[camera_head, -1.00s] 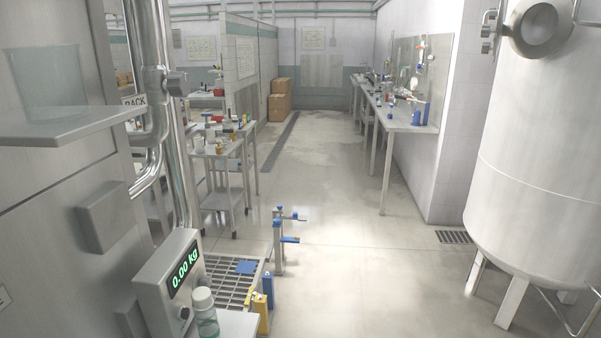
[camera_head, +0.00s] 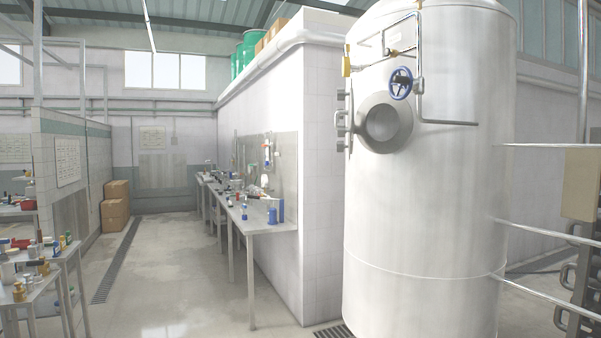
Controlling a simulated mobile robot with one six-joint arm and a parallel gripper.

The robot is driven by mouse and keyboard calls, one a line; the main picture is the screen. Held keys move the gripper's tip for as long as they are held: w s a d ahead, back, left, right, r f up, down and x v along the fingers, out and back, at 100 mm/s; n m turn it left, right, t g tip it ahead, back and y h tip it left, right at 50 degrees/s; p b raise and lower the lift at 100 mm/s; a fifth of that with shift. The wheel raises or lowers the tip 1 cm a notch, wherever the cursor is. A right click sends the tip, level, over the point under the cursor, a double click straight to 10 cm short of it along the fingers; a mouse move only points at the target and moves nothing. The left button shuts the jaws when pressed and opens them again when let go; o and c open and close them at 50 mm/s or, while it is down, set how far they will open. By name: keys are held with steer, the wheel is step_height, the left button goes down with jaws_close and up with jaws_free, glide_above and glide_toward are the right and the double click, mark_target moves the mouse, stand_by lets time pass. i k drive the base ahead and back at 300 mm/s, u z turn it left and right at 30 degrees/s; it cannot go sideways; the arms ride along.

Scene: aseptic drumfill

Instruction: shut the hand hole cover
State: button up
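A tall pale metal tank (camera_head: 430,220) stands right of centre. A round hand hole (camera_head: 384,124) with a wide grey collar faces me on its upper left side. Small grey hinge-like or clamp-like parts (camera_head: 341,121) stick out at the left of the collar. I cannot tell for certain whether the lighter round area inside the collar is a cover or the inside of the hole. My gripper is not in view.
A blue handwheel (camera_head: 401,83) and thin pipework sit just above the hand hole. Metal rails (camera_head: 550,146) run right of the tank. A long bench (camera_head: 262,222) lines the white wall, and a cluttered table (camera_head: 45,283) stands left. The aisle floor (camera_head: 175,275) is clear.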

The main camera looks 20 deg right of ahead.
mark_target(351, 111)
steer(key=z, duration=0.55)
steer(key=i, duration=1.4)
steer(key=z, duration=0.95)
steer(key=k, duration=0.2)
steer(key=u, duration=2.85)
